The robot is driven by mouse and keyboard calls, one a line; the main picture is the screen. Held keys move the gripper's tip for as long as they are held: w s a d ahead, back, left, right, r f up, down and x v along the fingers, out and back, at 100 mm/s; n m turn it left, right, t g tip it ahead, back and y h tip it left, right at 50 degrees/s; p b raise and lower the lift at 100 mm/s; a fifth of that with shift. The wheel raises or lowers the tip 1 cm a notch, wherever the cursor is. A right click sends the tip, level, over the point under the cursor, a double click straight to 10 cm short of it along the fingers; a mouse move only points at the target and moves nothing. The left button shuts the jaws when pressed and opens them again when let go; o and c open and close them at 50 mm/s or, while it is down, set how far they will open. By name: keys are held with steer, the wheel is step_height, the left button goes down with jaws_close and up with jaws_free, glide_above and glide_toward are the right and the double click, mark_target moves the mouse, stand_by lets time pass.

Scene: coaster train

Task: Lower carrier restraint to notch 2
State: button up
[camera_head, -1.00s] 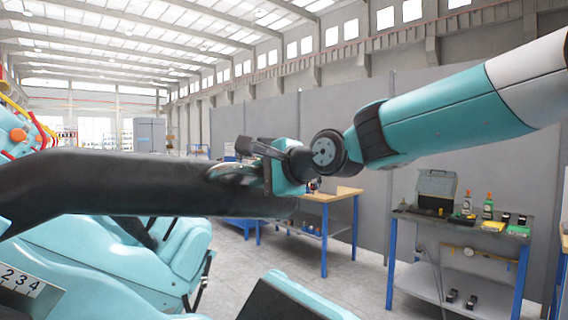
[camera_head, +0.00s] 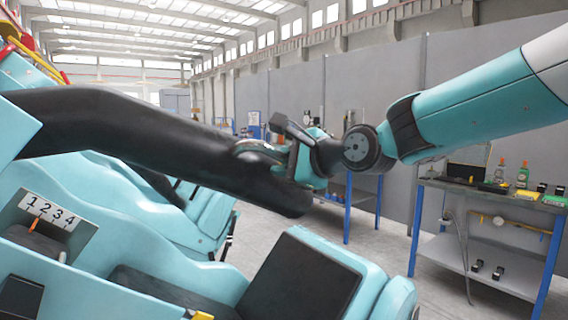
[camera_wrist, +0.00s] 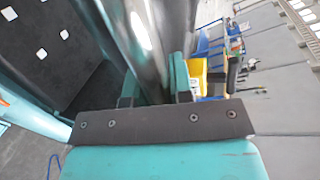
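The carrier restraint (camera_head: 120,125) is a thick black padded bar. In the head view it slopes down from the upper left to its free end at mid-picture. My gripper (camera_head: 290,165) is at the bar near that free end. In the wrist view the dark bar (camera_wrist: 145,50) runs between the two teal fingers of my gripper (camera_wrist: 154,92), which appear closed on it. A white notch plate (camera_head: 48,211) marked 1 2 3 4 is on the teal car at left. An orange pointer (camera_head: 34,225) shows below it, near 1 and 2; its exact notch is unclear.
Teal seats with a black pad (camera_head: 300,275) lie below the bar. A workbench (camera_head: 495,190) with bottles and small boxes stands at the right. Another table with blue legs (camera_head: 348,205) is behind my gripper. Grey floor is open between the car and the benches.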

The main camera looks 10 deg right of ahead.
steer(key=o, duration=0.4)
steer(key=shift+s, duration=0.1)
steer(key=b+v, duration=0.3)
steer(key=v, duration=1.4)
steer(key=shift+s, duration=0.15)
steer(key=shift+f, duration=0.1)
